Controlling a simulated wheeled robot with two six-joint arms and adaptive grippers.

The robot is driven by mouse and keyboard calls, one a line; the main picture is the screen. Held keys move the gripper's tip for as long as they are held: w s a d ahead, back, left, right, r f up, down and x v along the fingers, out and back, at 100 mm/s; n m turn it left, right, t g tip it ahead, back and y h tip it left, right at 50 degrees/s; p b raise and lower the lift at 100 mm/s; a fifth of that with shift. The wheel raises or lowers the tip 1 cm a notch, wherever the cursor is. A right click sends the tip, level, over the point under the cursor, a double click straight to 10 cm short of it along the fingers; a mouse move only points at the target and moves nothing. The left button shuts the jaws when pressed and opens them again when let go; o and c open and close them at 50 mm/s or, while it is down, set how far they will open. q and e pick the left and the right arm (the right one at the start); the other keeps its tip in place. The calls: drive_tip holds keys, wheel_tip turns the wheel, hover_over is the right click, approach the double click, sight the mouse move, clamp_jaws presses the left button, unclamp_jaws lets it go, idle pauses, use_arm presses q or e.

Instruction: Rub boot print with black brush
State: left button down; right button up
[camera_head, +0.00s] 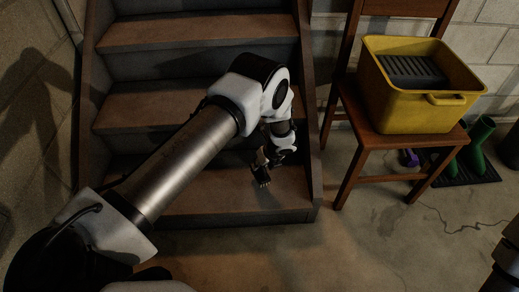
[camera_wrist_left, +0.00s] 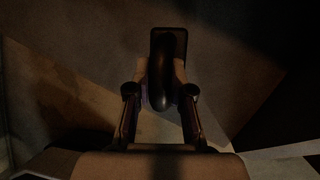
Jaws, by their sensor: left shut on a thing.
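My left gripper (camera_head: 270,158) reaches down over the lowest wooden stair tread (camera_head: 210,189). It is shut on a dark brush (camera_head: 262,179), whose bristles point down close to the tread; I cannot tell whether they touch it. In the left wrist view the brush (camera_wrist_left: 168,48) shows as a dark rounded handle and block between the two fingers of the left gripper (camera_wrist_left: 161,88). I cannot make out a boot print; the treads are dim and partly hidden by my arm. My right gripper is not in view.
The stair's right side board (camera_head: 306,120) stands close beside the left gripper. To the right, a wooden chair (camera_head: 388,146) holds a yellow bin (camera_head: 408,112). Green boots (camera_head: 481,137) stand on a dark mat behind it. The concrete floor in front is mostly clear.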

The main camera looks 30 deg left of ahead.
use_arm(q)
drive_tip(key=shift+r+p, duration=1.3)
drive_tip(key=shift+r, duration=0.55)
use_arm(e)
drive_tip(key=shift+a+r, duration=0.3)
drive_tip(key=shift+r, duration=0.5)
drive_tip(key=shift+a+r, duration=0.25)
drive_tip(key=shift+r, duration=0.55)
